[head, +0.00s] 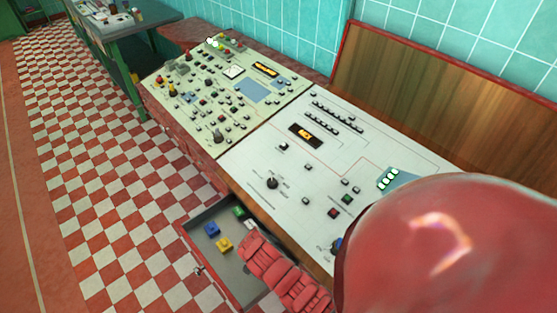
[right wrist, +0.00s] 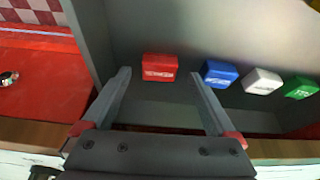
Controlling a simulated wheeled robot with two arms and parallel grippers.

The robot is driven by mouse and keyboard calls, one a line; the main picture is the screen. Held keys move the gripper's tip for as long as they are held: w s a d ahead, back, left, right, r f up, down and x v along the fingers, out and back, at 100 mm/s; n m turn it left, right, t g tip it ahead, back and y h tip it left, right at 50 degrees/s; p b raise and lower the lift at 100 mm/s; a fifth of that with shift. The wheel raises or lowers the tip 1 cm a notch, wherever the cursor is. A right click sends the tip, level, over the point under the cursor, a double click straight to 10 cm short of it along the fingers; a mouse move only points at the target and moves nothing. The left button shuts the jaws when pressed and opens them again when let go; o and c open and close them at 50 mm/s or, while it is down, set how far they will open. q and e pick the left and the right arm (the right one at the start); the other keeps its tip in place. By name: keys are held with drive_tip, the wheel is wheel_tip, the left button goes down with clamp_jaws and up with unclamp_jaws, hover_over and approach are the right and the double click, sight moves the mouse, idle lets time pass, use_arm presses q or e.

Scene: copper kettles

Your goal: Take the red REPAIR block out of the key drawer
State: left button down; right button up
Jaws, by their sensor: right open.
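The red REPAIR block (right wrist: 160,68) lies in the grey key drawer (right wrist: 255,30), with pale lettering on its front face. My right gripper (right wrist: 158,77) is open, one finger on either side of the red block in the right wrist view. I cannot tell how far the fingertips are from it; no contact shows. In the head view the open drawer (head: 199,256) sits below the white console, and my right arm covers part of it and hides the red block. My left gripper is not in view.
To the right of the red block in the drawer are a blue block (right wrist: 220,74), a white block (right wrist: 262,81) and a green block (right wrist: 299,87). A yellow block (head: 224,244) shows in the head view. The console (head: 300,150) borders the drawer.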

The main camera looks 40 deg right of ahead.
drive_tip(key=shift+d+f, duration=0.25)
drive_tip(key=shift+f, duration=0.4)
drive_tip(key=c, duration=1.4)
drive_tip(key=shift+c, duration=0.2)
drive_tip(key=shift+b, duration=0.35)
drive_tip(key=r+b, duration=0.2)
drive_tip(key=r, duration=0.1)
drive_tip(key=r+b, duration=0.1)
drive_tip(key=r, duration=0.2)
drive_tip(key=shift+w+r+b, duration=0.2)
drive_tip(key=shift+r+b, duration=0.2)
drive_tip(key=w+a+b, duration=0.2)
drive_tip(key=w+b, duration=0.1)
drive_tip(key=w, duration=0.6)
drive_tip(key=w+a+b, duration=0.3)
drive_tip(key=w+b, duration=0.1)
drive_tip(key=w, duration=0.5)
drive_tip(key=shift+w+a, duration=0.2)
drive_tip(key=shift+w, duration=0.2)
